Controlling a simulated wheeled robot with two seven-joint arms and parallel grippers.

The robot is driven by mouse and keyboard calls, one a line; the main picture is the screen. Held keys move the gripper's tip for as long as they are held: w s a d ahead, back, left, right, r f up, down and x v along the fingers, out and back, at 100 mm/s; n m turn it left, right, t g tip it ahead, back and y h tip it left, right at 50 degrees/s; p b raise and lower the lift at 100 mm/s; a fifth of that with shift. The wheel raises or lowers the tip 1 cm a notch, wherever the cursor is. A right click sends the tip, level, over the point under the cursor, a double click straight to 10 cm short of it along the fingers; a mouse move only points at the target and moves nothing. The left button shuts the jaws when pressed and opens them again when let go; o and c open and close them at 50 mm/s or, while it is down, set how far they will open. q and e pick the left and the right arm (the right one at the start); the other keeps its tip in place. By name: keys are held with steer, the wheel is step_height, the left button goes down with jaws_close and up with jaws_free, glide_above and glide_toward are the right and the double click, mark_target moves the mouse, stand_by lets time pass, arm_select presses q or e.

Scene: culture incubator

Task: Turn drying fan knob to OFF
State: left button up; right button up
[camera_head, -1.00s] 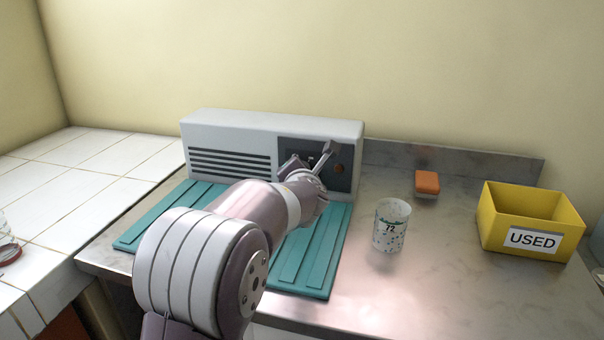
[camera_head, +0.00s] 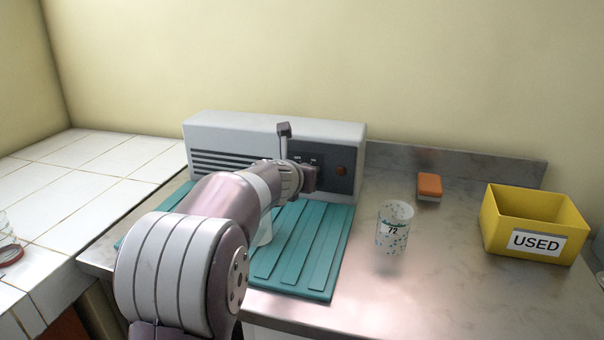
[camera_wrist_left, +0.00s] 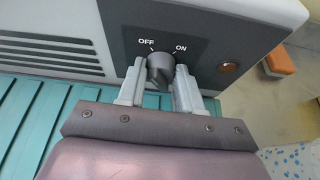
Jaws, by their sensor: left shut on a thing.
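The drying fan is a grey-white box (camera_head: 230,128) with dark slots and a dark control panel at the right of its front. In the left wrist view the grey knob (camera_wrist_left: 160,69) sits on the panel (camera_wrist_left: 205,45) below the labels OFF, on the left, and ON, on the right. My left gripper (camera_wrist_left: 160,88) is shut on the knob, with one finger on each side. In the head view my gripper (camera_head: 308,179) and wrist cover the knob. I cannot tell exactly which mark the knob points to. My right gripper is not in view.
A teal ribbed mat (camera_head: 305,250) lies before the fan, with a white thing (camera_head: 265,233) partly hidden behind my arm. To the right are a speckled cup (camera_head: 394,228), an orange sponge (camera_head: 429,185) and a yellow USED bin (camera_head: 565,213). The wall is close behind.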

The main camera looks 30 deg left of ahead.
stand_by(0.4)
arm_select(q)
steer(key=o, duration=1)
steer(key=shift+o, duration=0.2)
steer(key=p+v, duration=0.2)
steer(key=v, duration=1)
steer(key=shift+s+p, duration=0.3)
steer(key=shift+s, duration=0.1)
